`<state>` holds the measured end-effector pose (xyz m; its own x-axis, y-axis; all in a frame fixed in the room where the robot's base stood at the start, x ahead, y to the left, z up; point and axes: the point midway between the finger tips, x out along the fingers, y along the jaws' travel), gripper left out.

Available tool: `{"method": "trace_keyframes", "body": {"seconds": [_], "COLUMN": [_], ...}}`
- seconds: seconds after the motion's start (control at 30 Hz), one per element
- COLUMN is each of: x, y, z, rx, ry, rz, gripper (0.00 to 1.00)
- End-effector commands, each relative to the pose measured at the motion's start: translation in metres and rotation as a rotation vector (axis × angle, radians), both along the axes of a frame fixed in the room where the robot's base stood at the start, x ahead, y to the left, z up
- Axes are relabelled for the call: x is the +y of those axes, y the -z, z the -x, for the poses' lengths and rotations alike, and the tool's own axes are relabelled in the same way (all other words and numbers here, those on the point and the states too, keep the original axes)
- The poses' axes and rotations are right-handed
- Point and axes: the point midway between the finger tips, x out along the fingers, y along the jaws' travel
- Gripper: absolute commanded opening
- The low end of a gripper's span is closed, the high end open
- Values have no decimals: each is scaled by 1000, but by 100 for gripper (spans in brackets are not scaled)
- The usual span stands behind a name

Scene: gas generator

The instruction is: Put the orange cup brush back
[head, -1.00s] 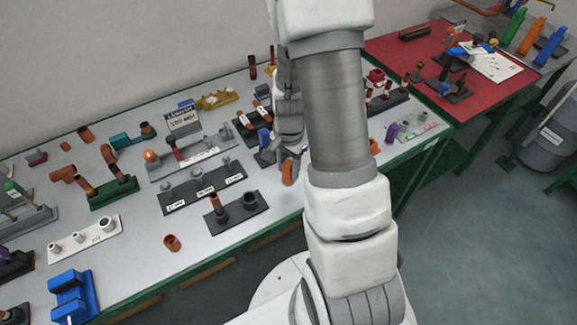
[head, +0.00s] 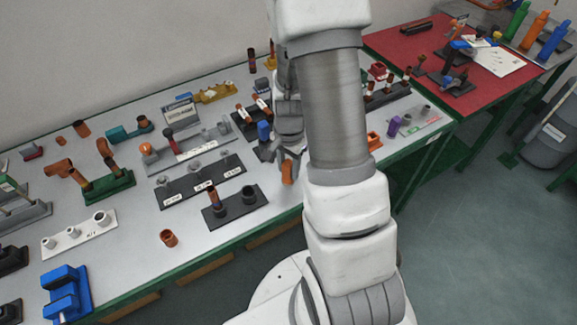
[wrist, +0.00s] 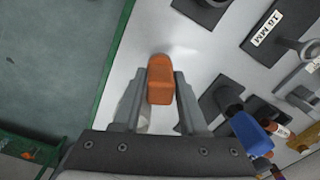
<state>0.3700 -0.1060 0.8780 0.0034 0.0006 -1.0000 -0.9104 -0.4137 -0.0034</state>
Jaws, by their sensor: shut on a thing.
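An orange piece (wrist: 160,80), which I take for the orange cup brush, sits between the two fingers of my gripper (wrist: 160,92) in the wrist view. It is rounded at its far end, and my fingers are shut on its sides. In the head view the orange piece (head: 288,172) hangs below my gripper (head: 287,158), near the front edge of the grey table. I cannot tell its height above the table.
A dark stand (head: 236,210) with an orange post and a dark cup is left of my gripper. A blue piece (wrist: 251,133) is close on the right in the wrist view. A loose orange ring (head: 168,238) lies near the front edge.

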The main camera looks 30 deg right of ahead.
Motion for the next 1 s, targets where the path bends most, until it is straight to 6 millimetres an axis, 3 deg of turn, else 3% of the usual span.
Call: {"method": "trace_keyframes", "body": {"seconds": [0.57, 0.6, 0.7, 0.8, 1.0], "x": [0, 0, 0, 0, 0], "y": [18, 18, 17, 17, 17], "z": [0, 0, 0, 0, 0], "rx": [0, 0, 0, 0, 0], "ry": [0, 0, 0, 0, 0], "rz": [1, 1, 1, 0, 0], "gripper": [2, 44, 62, 77, 77]}}
